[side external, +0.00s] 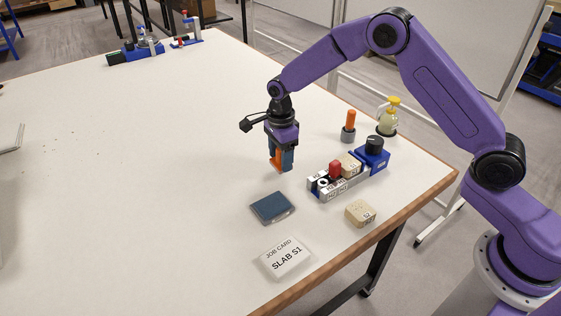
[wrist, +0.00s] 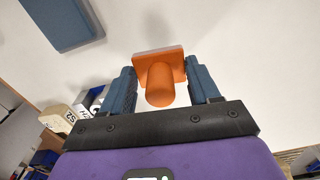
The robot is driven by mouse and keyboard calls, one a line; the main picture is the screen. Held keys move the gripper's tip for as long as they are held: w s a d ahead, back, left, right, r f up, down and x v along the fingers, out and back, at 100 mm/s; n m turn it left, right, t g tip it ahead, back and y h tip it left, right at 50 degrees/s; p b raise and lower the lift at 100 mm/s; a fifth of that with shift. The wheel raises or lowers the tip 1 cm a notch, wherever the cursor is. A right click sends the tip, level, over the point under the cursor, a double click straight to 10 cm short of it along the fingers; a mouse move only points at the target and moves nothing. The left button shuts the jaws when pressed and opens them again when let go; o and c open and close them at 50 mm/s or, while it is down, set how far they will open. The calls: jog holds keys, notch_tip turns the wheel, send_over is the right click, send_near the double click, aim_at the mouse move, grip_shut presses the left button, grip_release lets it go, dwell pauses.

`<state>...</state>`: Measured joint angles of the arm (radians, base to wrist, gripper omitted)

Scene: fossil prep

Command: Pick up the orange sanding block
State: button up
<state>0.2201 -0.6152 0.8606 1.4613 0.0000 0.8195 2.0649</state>
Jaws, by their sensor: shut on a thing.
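The orange sanding block (wrist: 160,84) has a round knob on a flat square plate. It sits between the two blue-grey fingers of my gripper (wrist: 162,92) in the wrist view, and the fingers are shut on it. In the side external view, my gripper (side external: 281,160) holds the orange block (side external: 277,158) above the white table. The block is partly hidden by the fingers there.
A dark blue pad (side external: 272,207) lies in front of my gripper, with a job card (side external: 286,257) nearer the front edge. A rack (side external: 345,184) with labelled blocks, a beige block (side external: 360,213), an orange-handled tool (side external: 349,122) and a yellow-topped bottle (side external: 389,118) stand right. The table's left is mostly clear.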

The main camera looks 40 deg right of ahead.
jog(key=s+d+r, duration=0.3)
jog(key=s+r, duration=0.7)
jog(key=s, duration=0.3)
jog(key=shift+s+d+r, duration=0.15)
jog(key=shift+s+d, duration=0.15)
jog(key=o, duration=0.6)
jog(key=shift+c, duration=0.2)
jog(key=c, duration=0.3)
jog(key=w+d+n, duration=0.1)
jog(key=w+d, duration=0.2)
jog(key=d, duration=0.6)
jog(key=shift+s+d+f, duration=0.1)
jog(key=shift+s+f, duration=0.05)
jog(key=shift+f, duration=1.2)
jog(key=shift+s+d+f, duration=0.1)
jog(key=shift+f, duration=1.25)
